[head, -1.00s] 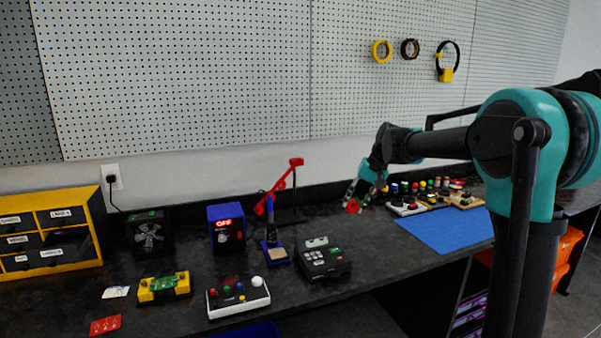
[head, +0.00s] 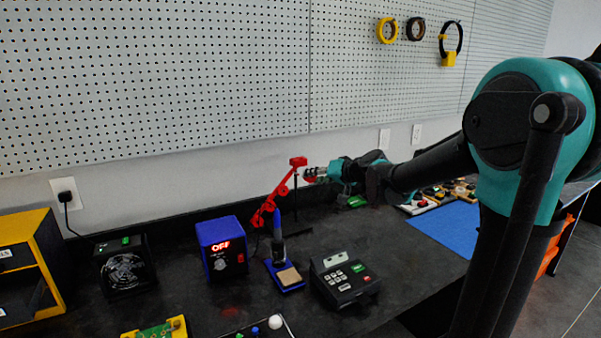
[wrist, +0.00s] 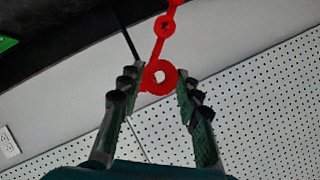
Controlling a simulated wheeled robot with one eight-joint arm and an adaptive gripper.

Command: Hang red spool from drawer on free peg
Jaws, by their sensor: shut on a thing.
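My gripper (head: 312,174) is shut on the red spool, a small ring. In the wrist view the red spool (wrist: 160,66) sits between the fingertips (wrist: 158,82). A yellow spool (head: 387,22) and a dark spool (head: 415,22) hang on the pegboard (head: 200,80) at the upper right. I cannot make out a free peg. The yellow drawer cabinet (head: 44,244) is at the left edge, partly out of view.
Below my gripper stand a blue OFF unit (head: 221,247), a soldering iron stand (head: 284,274) and a black keypad device (head: 343,281). A blue mat (head: 447,232) lies at right.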

